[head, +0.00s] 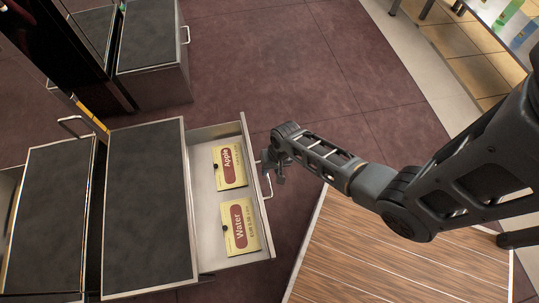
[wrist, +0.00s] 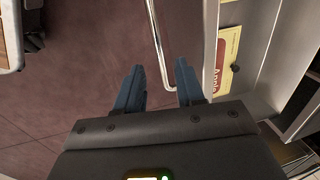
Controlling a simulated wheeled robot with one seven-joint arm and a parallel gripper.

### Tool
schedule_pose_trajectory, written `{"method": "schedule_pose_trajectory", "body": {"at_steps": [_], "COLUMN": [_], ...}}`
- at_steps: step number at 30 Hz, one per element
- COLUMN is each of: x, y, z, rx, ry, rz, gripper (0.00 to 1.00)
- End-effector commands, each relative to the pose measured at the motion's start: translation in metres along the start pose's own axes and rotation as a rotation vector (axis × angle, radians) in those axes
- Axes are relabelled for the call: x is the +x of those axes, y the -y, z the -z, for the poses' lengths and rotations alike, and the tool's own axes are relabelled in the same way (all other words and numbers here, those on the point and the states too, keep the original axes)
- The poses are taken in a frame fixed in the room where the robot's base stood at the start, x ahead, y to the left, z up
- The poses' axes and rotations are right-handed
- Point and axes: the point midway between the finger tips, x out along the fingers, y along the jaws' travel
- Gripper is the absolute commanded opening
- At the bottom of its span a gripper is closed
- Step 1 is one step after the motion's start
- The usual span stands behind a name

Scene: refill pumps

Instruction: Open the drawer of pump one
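A drawer (head: 205,251) is pulled well out from a dark-topped pump cabinet (head: 147,205) in the head view. No pump number is readable. Two yellow cards lie inside, one marked Apple (head: 230,166) and one marked Water (head: 240,226). The drawer's silver bar handle (head: 268,188) also shows in the wrist view (wrist: 155,45). My gripper (head: 272,170) is at the upper end of this handle. In the wrist view my gripper (wrist: 159,78) has its blue fingers apart, with the bar between them; a gap shows on both sides.
Another dark-topped cabinet (head: 52,205) stands at the left, and one with a handle (head: 152,40) stands at the upper left. A wooden platform (head: 390,250) lies at the lower right, below my arm. Dark red floor (head: 300,50) is clear beyond the drawer.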

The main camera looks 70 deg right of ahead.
Motion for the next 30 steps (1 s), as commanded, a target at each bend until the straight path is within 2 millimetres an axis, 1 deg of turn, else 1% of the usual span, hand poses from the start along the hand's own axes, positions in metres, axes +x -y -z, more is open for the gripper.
{"method": "schedule_pose_trajectory", "body": {"at_steps": [1, 3, 6, 9, 30], "x": [-0.014, -0.024, -0.035, -0.041, -0.043], "y": [0.001, 0.000, 0.000, 0.000, -0.002], "z": [0.001, 0.000, 0.000, 0.000, 0.000], "rx": [0.001, 0.000, 0.000, 0.000, -0.005], "ry": [-0.002, -0.001, -0.002, -0.001, -0.006], "rz": [0.001, 0.000, 0.001, 0.001, -0.001], "gripper": [0.38, 0.38, 0.38, 0.38, 0.38]}}
